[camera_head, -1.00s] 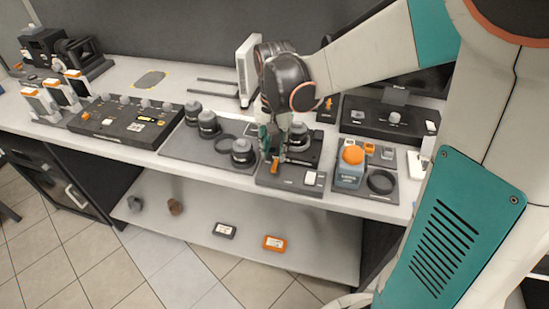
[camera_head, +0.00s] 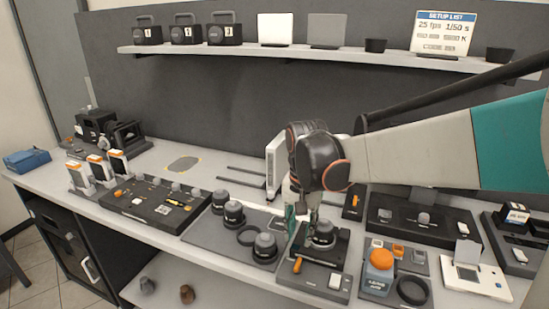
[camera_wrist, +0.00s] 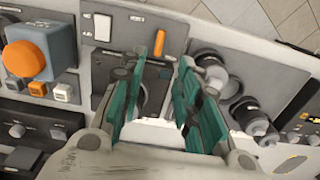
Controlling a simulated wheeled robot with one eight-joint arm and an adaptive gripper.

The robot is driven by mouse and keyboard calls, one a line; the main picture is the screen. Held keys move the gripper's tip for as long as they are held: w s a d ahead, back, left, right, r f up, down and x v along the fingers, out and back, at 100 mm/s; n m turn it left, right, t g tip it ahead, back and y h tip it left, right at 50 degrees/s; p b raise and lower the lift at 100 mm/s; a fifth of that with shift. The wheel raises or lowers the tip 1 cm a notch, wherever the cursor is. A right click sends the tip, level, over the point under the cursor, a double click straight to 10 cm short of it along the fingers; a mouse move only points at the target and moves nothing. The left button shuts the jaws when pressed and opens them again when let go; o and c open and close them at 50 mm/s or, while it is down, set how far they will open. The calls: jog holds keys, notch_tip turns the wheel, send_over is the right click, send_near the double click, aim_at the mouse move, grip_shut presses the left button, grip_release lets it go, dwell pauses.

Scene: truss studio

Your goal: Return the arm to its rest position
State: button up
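My arm reaches in from the right over the workbench. I cannot tell from these views whether the fingertips touch anything.
A blue block with an orange dome (camera_head: 381,258) stands just right of the gripper. Dark lens-like cylinders (camera_head: 234,214) stand on a mat to the left. A white upright panel (camera_head: 277,164) is close behind the wrist. A wall shelf (camera_head: 300,52) runs above.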

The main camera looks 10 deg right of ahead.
jog(key=s+r+n+t, duration=0.1)
jog(key=s+n+t, duration=0.2)
jog(key=s, duration=0.4)
jog(key=s+r+n+t, duration=0.2)
jog(key=s+n+t, duration=0.2)
jog(key=s, duration=0.4)
jog(key=shift+a+r, duration=0.15)
jog(key=shift+r, duration=0.1)
dwell(0.4)
